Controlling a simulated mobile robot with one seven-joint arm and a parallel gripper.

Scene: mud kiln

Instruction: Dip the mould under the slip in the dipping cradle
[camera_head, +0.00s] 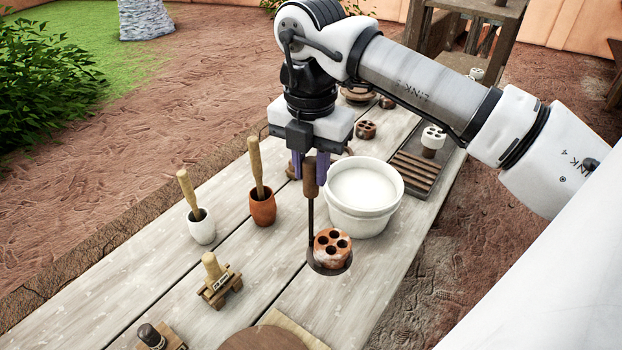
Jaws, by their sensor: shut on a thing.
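My gripper (309,166) points down with its purple fingers shut on the brown wooden handle (310,181) of the dipping cradle. The cradle's thin dark rod (311,218) hangs down to a dark round plate (328,268). A reddish-brown mould (332,244) with several round holes in its top sits upright on that plate. Pale patches show on the mould. The white tub of slip (361,212) stands on the table just behind and right of the cradle, filled with white liquid. The mould is outside the tub, on its near side. Its height above the table is hard to tell.
A white cup (201,230) and a terracotta cup (263,210), each with a wooden stick, stand left. A small labelled wooden stand (218,283) is in front. A slatted rack (424,178), a white holed piece (432,138) and a reddish holed piece (366,130) lie behind.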

